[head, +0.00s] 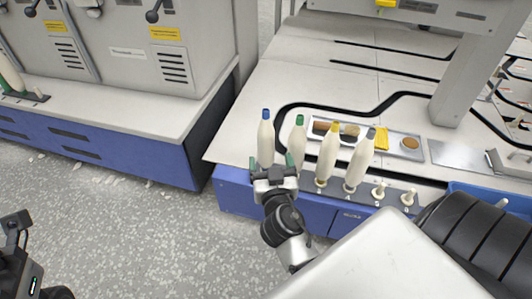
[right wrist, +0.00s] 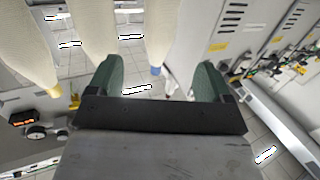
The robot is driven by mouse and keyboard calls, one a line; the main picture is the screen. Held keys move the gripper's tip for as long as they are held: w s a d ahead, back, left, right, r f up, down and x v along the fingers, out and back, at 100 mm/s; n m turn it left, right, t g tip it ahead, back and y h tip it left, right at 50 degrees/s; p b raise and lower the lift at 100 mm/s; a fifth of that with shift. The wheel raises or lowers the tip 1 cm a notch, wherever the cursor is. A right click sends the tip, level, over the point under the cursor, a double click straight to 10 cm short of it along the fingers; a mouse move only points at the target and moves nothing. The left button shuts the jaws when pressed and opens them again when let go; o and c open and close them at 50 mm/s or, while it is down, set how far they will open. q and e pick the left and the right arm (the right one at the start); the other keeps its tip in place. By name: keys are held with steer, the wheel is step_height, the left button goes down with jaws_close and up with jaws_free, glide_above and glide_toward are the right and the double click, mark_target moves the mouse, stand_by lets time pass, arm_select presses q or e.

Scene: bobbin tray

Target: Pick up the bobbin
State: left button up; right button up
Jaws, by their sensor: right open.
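Several tall cream bobbins stand upright in a row at the table's front edge in the head view. They are a blue-tipped bobbin (head: 266,138), a green-tipped bobbin (head: 298,138), a yellow-tipped bobbin (head: 328,155) and a dark-tipped bobbin (head: 360,160). My right gripper (head: 271,163) is open, its green fingers just in front of the blue-tipped bobbin's lower part. In the right wrist view the blue-tipped bobbin (right wrist: 158,35) shows in the gap between the open fingers; contact cannot be judged. My left gripper (head: 16,228) is partly in view at the lower left, its fingers unclear.
A dark rail (head: 394,196) with empty pegs continues right of the bobbins. Behind it lies a metal tray (head: 398,152) with small items. A blue crate (head: 470,190) is at right. Grey machine cabinets (head: 130,50) stand at left. Speckled floor lies in front.

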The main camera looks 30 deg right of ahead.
mark_target(267, 139)
steer(key=x, duration=0.5)
steer(key=shift+r, duration=0.2)
steer(key=x, duration=0.5)
steer(key=shift+w+d+f, duration=0.1)
steer(key=shift+w+d, duration=0.05)
steer(key=shift+w, duration=0.15)
steer(key=c, duration=1)
steer(key=shift+c, duration=0.2)
